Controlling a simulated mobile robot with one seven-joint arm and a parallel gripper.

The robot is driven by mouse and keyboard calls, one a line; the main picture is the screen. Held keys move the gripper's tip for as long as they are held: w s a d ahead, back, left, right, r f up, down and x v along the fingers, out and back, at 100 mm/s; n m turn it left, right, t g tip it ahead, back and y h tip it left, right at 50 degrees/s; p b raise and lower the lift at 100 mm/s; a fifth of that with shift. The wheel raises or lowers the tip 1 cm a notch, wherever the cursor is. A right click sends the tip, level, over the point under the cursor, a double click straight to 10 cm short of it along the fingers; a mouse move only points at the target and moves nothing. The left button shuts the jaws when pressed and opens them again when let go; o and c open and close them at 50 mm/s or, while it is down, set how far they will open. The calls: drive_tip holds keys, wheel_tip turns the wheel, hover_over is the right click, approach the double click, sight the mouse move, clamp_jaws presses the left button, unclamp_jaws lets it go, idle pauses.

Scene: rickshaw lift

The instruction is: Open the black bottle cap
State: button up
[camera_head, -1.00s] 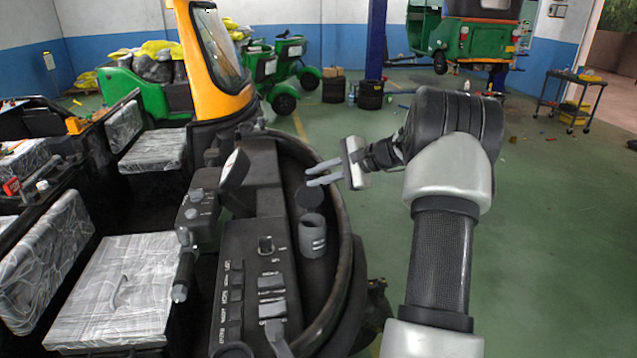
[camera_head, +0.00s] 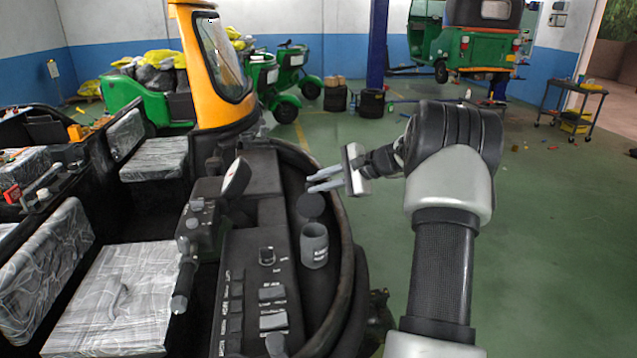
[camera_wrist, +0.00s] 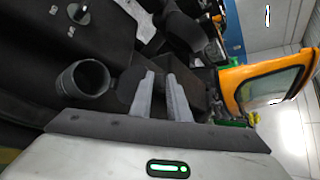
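The black bottle (camera_head: 314,250) stands upright in the dark dashboard of the rickshaw. Its mouth looks open and hollow in the wrist view (camera_wrist: 82,78). The round black cap (camera_head: 310,206) is tilted up at the far side of the mouth, off the opening. In the wrist view the cap is partly hidden by my fingers and hard to make out against the dark dashboard. My gripper (camera_head: 324,180) is just above and right of the cap in the head view. Its two grey fingers are apart with a gap between them (camera_wrist: 160,95), and nothing is clearly held.
A dashboard with switches and a knob (camera_head: 267,256) lies left of the bottle. A thick black rim (camera_head: 347,260) curves along its right. The yellow rickshaw pillar (camera_head: 196,70) rises behind.

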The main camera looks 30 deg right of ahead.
drive_tip(key=shift+s+d, duration=0.1)
drive_tip(key=b+v, duration=0.1)
drive_tip(key=v, duration=1.6)
drive_tip(key=shift+s, duration=0.1)
